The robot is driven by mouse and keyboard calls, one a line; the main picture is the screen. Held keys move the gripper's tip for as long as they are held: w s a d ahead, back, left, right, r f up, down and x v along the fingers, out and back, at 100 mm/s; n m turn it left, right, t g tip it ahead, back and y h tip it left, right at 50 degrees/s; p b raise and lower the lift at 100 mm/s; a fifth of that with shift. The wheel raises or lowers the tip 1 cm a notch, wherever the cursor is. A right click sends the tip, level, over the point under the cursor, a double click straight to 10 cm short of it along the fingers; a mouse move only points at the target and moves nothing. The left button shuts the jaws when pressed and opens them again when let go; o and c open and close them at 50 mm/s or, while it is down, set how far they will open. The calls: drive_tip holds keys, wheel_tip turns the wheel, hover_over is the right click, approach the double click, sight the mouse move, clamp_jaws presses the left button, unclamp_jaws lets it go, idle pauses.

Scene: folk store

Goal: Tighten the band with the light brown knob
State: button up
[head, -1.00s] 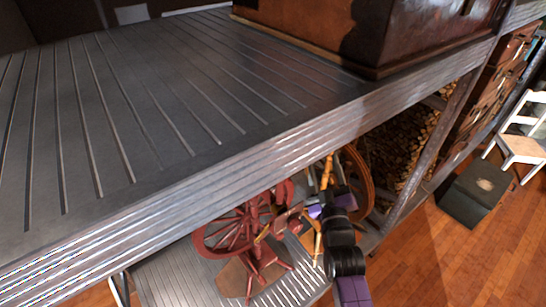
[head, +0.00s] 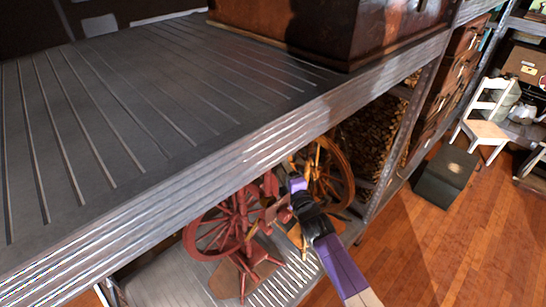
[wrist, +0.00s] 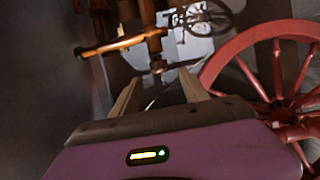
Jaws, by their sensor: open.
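A red spinning wheel (head: 222,228) and an orange-brown spinning wheel (head: 343,172) stand side by side on the lower shelf. In the wrist view, the red wheel (wrist: 268,65) fills the right side. An orange-brown turned rod (wrist: 120,43) with a rounded dark end lies ahead and to the left; I cannot tell for sure whether it is the light brown knob. My gripper (wrist: 160,90) is open and empty, its two pale fingers pointing toward the turned parts, apart from the rod. In the head view my gripper (head: 290,188) is between the two wheels, its tips partly hidden. The band cannot be made out.
The grey upper shelf (head: 130,120) overhangs the wheels closely, with a brown chest (head: 330,30) on it. Stacked firewood (head: 372,135) lies behind. A dark green box (head: 446,177) and a white chair (head: 485,120) stand on the open wooden floor at right.

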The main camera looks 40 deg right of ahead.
drive_tip(key=shift+b+x, duration=2.7)
drive_tip(key=shift+x, duration=0.8)
drive_tip(key=shift+r, duration=0.1)
clamp_jaws()
